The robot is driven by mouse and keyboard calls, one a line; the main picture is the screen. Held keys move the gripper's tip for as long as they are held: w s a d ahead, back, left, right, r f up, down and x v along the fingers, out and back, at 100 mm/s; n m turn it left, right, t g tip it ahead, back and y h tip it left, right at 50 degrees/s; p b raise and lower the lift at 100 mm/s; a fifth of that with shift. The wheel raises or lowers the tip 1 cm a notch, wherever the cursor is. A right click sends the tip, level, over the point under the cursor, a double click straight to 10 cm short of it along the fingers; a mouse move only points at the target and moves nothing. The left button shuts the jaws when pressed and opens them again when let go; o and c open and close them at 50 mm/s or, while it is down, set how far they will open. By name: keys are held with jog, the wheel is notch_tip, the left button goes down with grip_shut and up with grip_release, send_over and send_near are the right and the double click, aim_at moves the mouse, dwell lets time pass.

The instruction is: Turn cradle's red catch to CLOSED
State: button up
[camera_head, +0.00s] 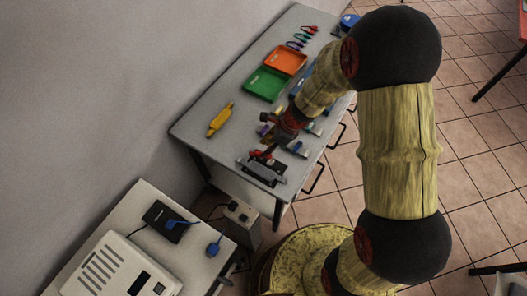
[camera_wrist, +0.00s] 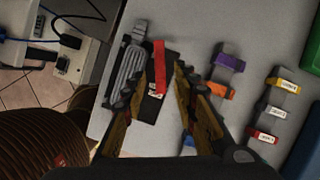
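The cradle (camera_wrist: 146,108) is a dark base near the table edge, with a grey ribbed part (camera_wrist: 127,72) along its left side in the wrist view. Its red catch (camera_wrist: 159,62) is a narrow bar lying lengthwise over the dark base, with a small white label near its lower end; the lettering is too small to read. The cradle also shows in the head view (camera_head: 267,178). My gripper (camera_wrist: 163,75) is open and empty. Its fingertips appear on either side of the red catch in the wrist view; I cannot tell how high above it they are.
Purple (camera_wrist: 229,62) and orange (camera_wrist: 219,90) clips lie right of the cradle, then several labelled pieces. Farther along the table are a green tray (camera_head: 265,84), an orange tray (camera_head: 286,60) and a yellow tool (camera_head: 220,119). A side table with a white device (camera_head: 120,268) stands lower left.

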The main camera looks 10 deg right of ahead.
jog(key=b+x, duration=0.1)
jog(key=x, duration=0.3)
jog(key=shift+c, duration=0.2)
grip_shut()
dwell(0.5)
